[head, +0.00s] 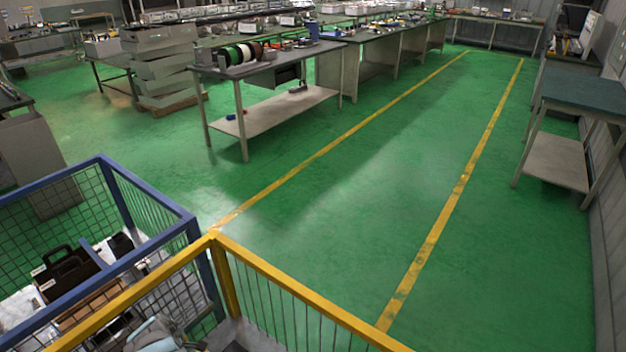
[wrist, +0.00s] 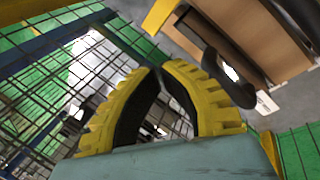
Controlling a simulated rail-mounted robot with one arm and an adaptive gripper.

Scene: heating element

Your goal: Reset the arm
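My gripper (wrist: 158,72) shows in the wrist view with two black fingers with yellow ridged outer sides. The fingers lean together and their tips meet or nearly meet, with nothing seen held between them. Below them is the grey-blue gripper body. In the head view, only a grey-blue part of my arm (head: 155,335) shows at the bottom left, behind the yellow rail; the fingers cannot be made out there.
A blue mesh railing (head: 150,195) and a yellow railing (head: 300,288) stand close at the lower left. A black-handled case (head: 66,270) lies behind them. Wire mesh (wrist: 60,70) is close to the fingers. The green floor between the yellow lines (head: 370,190) is clear.

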